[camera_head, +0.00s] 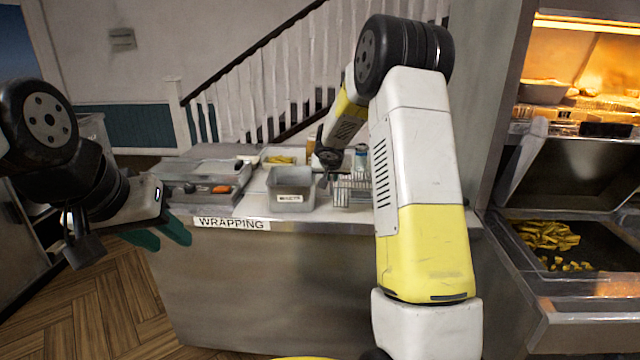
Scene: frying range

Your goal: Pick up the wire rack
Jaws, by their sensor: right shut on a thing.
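The wire rack (353,191) is a small silvery frame of upright wires near the right end of the wrapping counter. My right arm reaches over the counter from the right and partly hides the rack. My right gripper (334,176) is at the rack's upper left side, shut on it. Its fingertips are small and dark here, and I cannot tell whether the rack is clear of the counter top. My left gripper (163,234) has teal fingers spread apart. It is empty, in front of the counter's left end.
A grey labelled bin (291,190) stands close left of the rack. A wrapping machine (200,184) is at the counter's left, with a tray of fries (281,158) and bottles behind. The fry station (560,240) is at the right.

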